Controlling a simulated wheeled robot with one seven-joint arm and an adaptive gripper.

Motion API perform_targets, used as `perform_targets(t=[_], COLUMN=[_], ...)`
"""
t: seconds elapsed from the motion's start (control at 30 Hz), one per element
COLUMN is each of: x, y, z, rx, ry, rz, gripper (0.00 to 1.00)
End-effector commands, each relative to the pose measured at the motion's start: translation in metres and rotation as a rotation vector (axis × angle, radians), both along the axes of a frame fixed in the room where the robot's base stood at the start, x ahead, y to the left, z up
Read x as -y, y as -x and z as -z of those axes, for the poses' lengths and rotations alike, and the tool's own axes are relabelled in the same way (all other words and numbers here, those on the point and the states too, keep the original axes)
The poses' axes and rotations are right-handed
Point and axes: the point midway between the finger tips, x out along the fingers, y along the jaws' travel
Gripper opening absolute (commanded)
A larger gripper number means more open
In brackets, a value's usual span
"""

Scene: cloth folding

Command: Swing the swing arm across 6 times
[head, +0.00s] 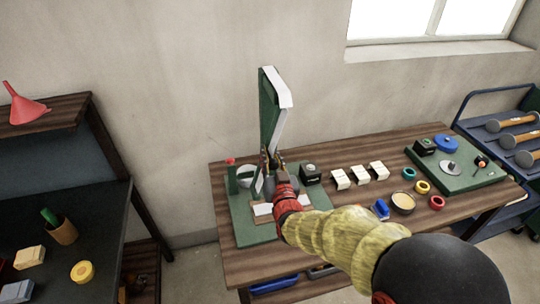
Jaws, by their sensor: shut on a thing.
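The swing arm (268,110) is a tall green panel with a white edge, standing nearly upright above a green base board (240,222) on the left end of the wooden table. My gripper (271,160) is at the lower part of the swing arm and shut on it. The gripper hides part of the swing arm's foot and the hinge area.
A black block (311,174) and several white blocks (360,175) stand right of the base. Coloured rings (421,187), a bowl (403,203) and a second green board (462,181) lie further right. A dark shelf unit (75,190) stands at left, and a blue cart (490,130) at far right.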

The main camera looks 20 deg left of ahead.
Motion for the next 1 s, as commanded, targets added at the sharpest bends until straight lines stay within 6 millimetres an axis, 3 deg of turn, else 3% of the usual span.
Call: perform_targets(t=[0.63,1.0], x=[0.003,0.035], y=[-0.002,-0.022], z=[0.002,0.009], rx=[0.009,0.119], ry=[0.015,0.188], rz=[0.001,0.005], gripper=[0.00,0.00])
